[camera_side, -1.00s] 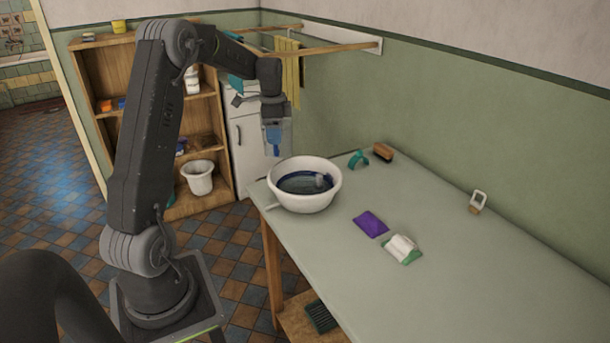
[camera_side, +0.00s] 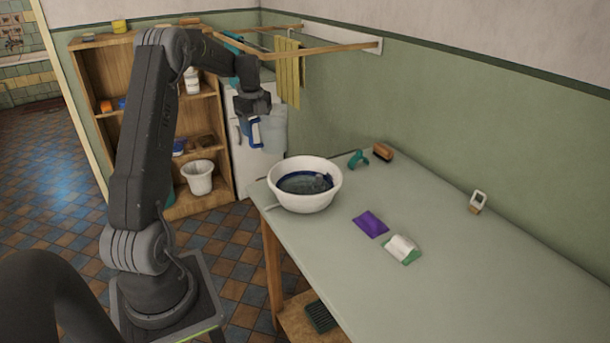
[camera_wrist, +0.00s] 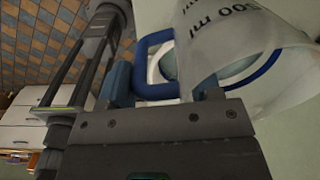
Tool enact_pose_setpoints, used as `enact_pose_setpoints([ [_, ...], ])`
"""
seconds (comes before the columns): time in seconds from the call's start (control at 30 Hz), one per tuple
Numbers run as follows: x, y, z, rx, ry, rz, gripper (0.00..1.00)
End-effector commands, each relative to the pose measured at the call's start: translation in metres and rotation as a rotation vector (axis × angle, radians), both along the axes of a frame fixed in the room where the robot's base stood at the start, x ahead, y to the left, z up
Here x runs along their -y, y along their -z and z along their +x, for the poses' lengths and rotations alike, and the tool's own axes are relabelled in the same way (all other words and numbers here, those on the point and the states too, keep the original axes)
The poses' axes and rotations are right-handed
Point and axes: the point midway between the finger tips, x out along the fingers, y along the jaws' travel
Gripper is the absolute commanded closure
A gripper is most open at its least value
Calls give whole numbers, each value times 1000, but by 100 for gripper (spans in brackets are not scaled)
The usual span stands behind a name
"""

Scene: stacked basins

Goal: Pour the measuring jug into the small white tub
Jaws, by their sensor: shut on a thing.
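The measuring jug (camera_side: 272,137) is clear with a blue handle (camera_side: 256,132). My gripper (camera_side: 254,112) is shut on it and holds it in the air, behind and left of the white tub (camera_side: 304,203). In the wrist view the jug (camera_wrist: 235,35) shows "500 ml" print, and its blue handle (camera_wrist: 141,68) is at my gripper (camera_wrist: 163,92). The print runs aslant there. I cannot tell how much liquid is in the jug. The tub stands at the table's left end, with dark bluish liquid and a blue ring inside.
The table (camera_side: 420,290) carries a purple packet (camera_side: 370,223), a white and green item (camera_side: 402,249), a teal item (camera_side: 357,159) and a brush (camera_side: 382,152). A wooden rack (camera_side: 340,47) juts from the wall above. A white bucket (camera_side: 199,177) sits in the shelf.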

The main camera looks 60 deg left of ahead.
Motion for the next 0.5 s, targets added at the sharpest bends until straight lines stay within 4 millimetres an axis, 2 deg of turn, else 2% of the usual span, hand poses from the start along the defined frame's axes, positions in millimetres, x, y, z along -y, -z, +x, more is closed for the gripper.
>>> enact_pose_setpoints([
  [0.5,6,-4,2,-18,1,78,72],
])
